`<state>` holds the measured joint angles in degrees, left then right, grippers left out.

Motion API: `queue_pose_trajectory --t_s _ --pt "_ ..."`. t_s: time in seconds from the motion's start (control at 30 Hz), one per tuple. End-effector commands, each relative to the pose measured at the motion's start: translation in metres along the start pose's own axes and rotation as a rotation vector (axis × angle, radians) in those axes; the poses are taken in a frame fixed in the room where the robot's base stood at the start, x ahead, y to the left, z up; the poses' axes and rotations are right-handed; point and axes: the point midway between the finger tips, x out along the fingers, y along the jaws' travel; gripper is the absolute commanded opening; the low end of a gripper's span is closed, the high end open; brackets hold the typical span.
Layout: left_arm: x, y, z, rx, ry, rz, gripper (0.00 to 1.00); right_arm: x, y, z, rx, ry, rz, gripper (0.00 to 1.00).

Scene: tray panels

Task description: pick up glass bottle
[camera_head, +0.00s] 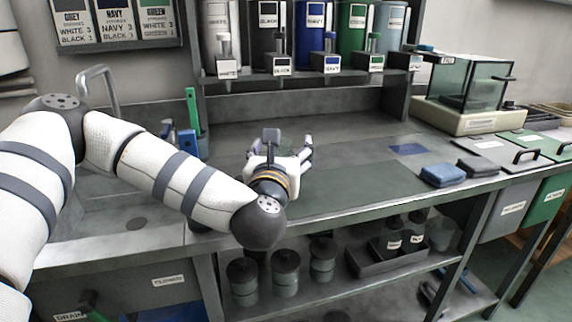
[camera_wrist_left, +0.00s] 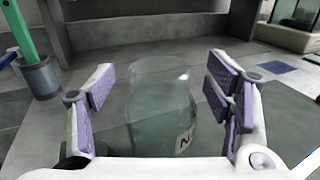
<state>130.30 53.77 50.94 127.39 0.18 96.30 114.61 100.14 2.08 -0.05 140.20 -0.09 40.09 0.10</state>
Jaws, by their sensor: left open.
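The glass bottle (camera_wrist_left: 160,105) is clear, pale green and see-through, with a white label on its lower right side showing a dark letter. In the left wrist view it stands upright on the worktop, between the two spread fingers of my left gripper (camera_wrist_left: 162,72), with a gap on each side. In the head view my left gripper (camera_head: 280,147) is low over the middle of the counter, open, and the bottle cannot be made out there behind the hand. My right gripper is in neither view.
A cup with green and blue tools (camera_head: 188,141) stands left of the hand, near the sink tap (camera_head: 97,85). Labelled dispensers (camera_head: 268,35) hang behind. Folded blue cloths (camera_head: 444,175) and a glass case (camera_head: 470,83) are at right. The counter between is mostly clear.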

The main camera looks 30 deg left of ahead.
Motion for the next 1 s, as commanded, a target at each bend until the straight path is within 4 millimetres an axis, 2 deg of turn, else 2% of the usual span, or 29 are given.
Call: queue_pose_trajectory --t_s 0.17,0.5,0.87,1.0 --pt "0.000 0.000 0.000 0.000 0.000 -0.001 0.72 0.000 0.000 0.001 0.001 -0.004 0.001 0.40" --pt "0.000 0.000 -0.001 0.001 0.002 -0.001 0.00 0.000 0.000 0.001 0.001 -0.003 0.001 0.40" --pt "0.000 0.000 -0.002 0.003 0.005 0.001 0.00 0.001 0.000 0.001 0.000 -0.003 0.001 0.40" --pt "0.000 0.001 0.008 0.001 0.004 0.002 0.00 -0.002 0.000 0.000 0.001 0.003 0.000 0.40"
